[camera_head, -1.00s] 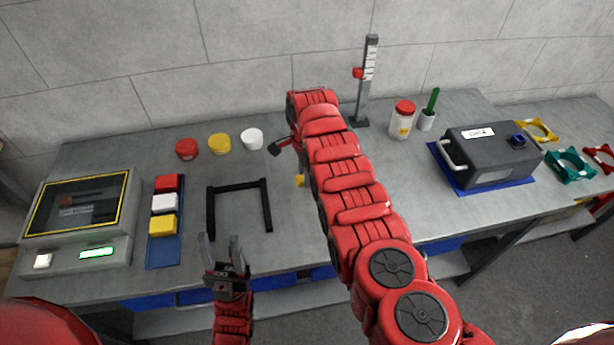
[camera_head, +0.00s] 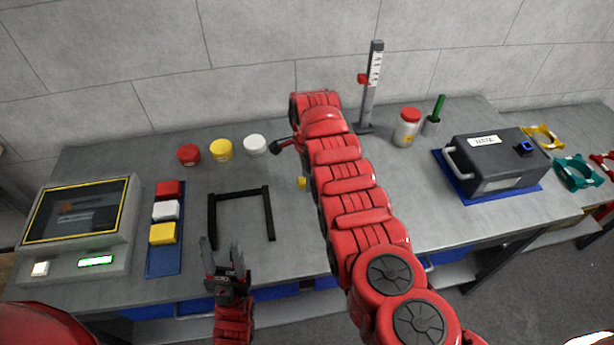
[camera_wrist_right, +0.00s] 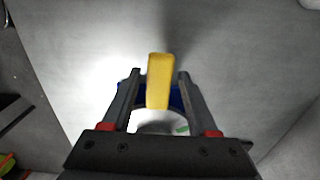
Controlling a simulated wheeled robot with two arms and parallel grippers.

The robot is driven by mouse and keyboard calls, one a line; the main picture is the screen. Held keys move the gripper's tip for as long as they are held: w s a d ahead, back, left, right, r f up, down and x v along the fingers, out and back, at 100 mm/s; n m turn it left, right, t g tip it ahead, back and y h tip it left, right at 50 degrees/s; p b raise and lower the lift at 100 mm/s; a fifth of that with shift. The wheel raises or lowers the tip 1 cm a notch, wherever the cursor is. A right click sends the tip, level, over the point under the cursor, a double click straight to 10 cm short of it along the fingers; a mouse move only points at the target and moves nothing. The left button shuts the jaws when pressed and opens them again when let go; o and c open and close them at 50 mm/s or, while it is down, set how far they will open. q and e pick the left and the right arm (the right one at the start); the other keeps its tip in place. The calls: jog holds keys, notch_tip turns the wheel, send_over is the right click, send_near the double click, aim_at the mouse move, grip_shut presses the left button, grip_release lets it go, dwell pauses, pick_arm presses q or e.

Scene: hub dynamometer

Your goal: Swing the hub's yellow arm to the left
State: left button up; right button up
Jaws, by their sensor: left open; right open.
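The hub's yellow arm (camera_wrist_right: 160,80) shows in the right wrist view as an upright yellow bar. It lies between the two fingers of my right gripper (camera_wrist_right: 160,74), which is open, with a gap on each side of the bar. In the head view only a small yellow piece (camera_head: 301,183) shows at the left edge of my right arm, which hides the hub and the right gripper. My left gripper (camera_head: 222,243) is open and empty over the table's front edge.
A black frame (camera_head: 212,222) lies left of my right arm. A blue tray (camera_head: 163,262) with red, white and yellow blocks and a display box (camera_head: 60,265) stand at left. Three jars line the back. A gauge stand (camera_head: 371,90) and dark machine (camera_head: 497,165) are at right.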

jog(key=shift+o, duration=0.4)
jog(key=shift+r, duration=0.25)
notch_tip(320, 180, up, 17)
jog(key=b, duration=0.2)
dwell(0.4)
